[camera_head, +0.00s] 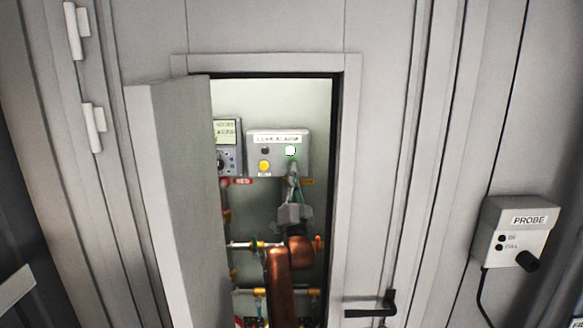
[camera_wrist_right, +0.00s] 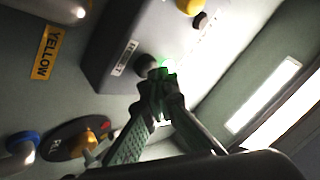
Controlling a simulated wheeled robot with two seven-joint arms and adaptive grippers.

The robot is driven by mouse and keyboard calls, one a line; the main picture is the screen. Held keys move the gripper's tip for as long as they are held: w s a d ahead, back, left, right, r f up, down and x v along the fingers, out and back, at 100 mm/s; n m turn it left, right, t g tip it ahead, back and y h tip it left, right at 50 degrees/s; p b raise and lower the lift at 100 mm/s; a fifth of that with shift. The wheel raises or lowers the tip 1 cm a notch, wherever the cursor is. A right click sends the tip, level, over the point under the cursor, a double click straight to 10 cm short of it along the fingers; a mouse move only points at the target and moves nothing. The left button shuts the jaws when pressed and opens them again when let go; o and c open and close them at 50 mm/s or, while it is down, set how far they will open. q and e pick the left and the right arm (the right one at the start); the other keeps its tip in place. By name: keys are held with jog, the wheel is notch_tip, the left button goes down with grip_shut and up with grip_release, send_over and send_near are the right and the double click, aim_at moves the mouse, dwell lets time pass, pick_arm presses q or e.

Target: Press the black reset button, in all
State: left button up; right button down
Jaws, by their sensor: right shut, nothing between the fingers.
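The LEAK ALARM box (camera_head: 252,142) hangs on the back wall inside the open cabinet. In the right wrist view, the black button (camera_wrist_right: 146,62) sits between a white label and the green glow (camera_wrist_right: 166,66). In the head view, my fingers hide the button. My right gripper (camera_head: 291,172) is shut and empty, with its fingertips (camera_wrist_right: 160,76) at the box face beside the button and green lamp. I cannot tell whether they touch the button. My left gripper is not in view.
A yellow button (camera_head: 264,166) and a dark lamp (camera_head: 265,151) are on the box's left half. A display unit (camera_head: 228,135) is left of it. Pipes (camera_head: 245,245) run below. The cabinet door (camera_head: 175,190) stands open at left. A PROBE box (camera_head: 515,232) is outside at right.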

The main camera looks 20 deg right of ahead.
jog(key=shift+s, duration=0.1)
jog(key=shift+s+a, duration=0.25)
jog(key=shift+s, duration=0.45)
jog(key=s, duration=0.2)
jog(key=s+a+p, duration=0.1)
jog(key=s, duration=0.1)
jog(key=shift+s+a, duration=0.2)
jog(key=shift+s, duration=0.2)
jog(key=shift+a+f, duration=0.1)
